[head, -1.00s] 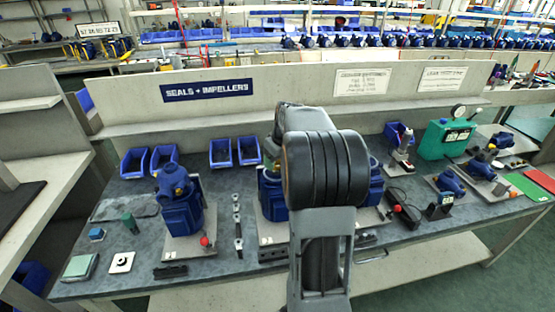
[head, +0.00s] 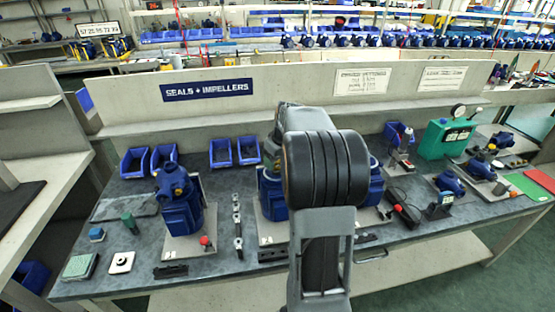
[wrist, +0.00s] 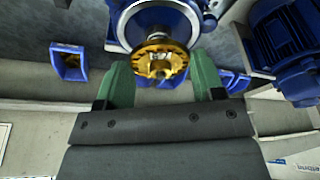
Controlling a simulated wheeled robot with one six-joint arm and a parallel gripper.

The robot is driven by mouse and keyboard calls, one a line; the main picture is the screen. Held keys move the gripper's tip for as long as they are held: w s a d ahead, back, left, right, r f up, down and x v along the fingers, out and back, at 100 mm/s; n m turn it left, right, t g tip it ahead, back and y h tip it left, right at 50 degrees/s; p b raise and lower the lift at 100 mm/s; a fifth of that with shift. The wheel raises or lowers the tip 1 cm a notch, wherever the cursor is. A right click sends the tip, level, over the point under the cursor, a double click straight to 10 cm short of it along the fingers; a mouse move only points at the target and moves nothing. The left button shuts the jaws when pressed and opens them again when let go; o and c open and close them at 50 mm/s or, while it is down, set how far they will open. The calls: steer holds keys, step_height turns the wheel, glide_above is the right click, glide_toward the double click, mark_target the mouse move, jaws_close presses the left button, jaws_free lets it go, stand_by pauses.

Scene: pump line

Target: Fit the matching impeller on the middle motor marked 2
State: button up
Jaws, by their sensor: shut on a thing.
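The middle motor, a blue pump motor on a pale base plate, stands mid-bench in the head view (head: 270,196), partly hidden behind my arm. In the wrist view its round silver and blue face (wrist: 155,20) is right ahead of my gripper (wrist: 163,78). A brass impeller (wrist: 160,60) sits between the green fingertips, and my gripper is shut on it. The impeller is in line with the motor face, at or very close to it; I cannot tell whether it is seated on the shaft. My arm hides the gripper in the head view.
A left motor (head: 181,208) stands on its own plate. Another blue motor (wrist: 290,50) is close at the right in the wrist view. Blue bins (head: 220,153) line the back of the bench. A strip of small parts (head: 237,225) lies between the left and middle motors.

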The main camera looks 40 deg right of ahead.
steer(key=shift+f, duration=0.15)
steer(key=o, duration=1)
steer(key=shift+o, duration=0.8)
steer(key=shift+r+p, duration=3.4)
steer(key=shift+r, duration=1.15)
